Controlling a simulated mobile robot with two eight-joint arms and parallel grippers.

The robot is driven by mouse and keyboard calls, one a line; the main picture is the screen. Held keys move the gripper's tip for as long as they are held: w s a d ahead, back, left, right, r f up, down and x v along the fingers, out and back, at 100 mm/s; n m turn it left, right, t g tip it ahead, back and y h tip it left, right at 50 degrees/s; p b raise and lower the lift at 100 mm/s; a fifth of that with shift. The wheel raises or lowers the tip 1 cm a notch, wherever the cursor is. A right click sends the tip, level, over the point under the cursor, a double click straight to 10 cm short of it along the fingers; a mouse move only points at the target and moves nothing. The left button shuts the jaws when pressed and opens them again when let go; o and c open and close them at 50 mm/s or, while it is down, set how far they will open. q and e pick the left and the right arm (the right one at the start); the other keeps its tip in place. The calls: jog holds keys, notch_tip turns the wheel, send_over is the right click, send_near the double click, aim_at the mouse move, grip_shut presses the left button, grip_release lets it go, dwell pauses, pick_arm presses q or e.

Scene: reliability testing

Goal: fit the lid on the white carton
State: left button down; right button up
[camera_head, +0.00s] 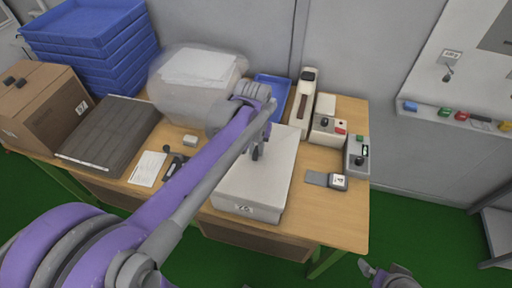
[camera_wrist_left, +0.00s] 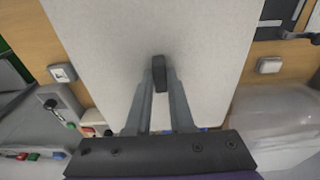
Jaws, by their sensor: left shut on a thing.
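The white carton (camera_head: 232,205) stands on the wooden table, with a small label on its front side. A flat white lid (camera_head: 262,180) lies over the carton's top and lines up closely with it; I cannot tell whether it is fully seated. My left gripper (camera_head: 257,152) reaches down over the lid. In the left wrist view my left gripper (camera_wrist_left: 160,82) is shut on the lid's dark knob (camera_wrist_left: 159,65), with the pale lid (camera_wrist_left: 205,50) filling the middle. My right gripper (camera_head: 376,272) shows only partly at the bottom edge, away from the table, and its jaws are unclear.
Blue crates (camera_head: 90,40) are stacked at the back left, beside a cardboard box (camera_head: 40,105) and a dark grey flat case (camera_head: 110,133). A clear bag (camera_head: 190,95) stands behind the carton. Small devices (camera_head: 328,128) stand to its right. The table's front right corner is clear.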

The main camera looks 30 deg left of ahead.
dwell(0.3)
pick_arm(q)
jog(key=shift+c, duration=1.2)
grip_release()
jog(key=shift+r, duration=0.15)
pick_arm(e)
jog(key=shift+r, duration=0.15)
pick_arm(q)
jog(key=shift+r+p, duration=1.35)
jog(key=shift+r, duration=0.9)
jog(key=shift+r+p, duration=0.55)
jog(key=shift+r, duration=0.6)
pick_arm(e)
jog(key=shift+t, duration=0.3)
jog(key=r, duration=0.1)
jog(key=w+r, duration=0.1)
jog(key=r, duration=0.1)
jog(key=w+r, duration=0.1)
jog(key=r, duration=0.1)
jog(key=shift+w, duration=0.2)
pick_arm(q)
jog(key=shift+c, duration=0.2)
grip_shut()
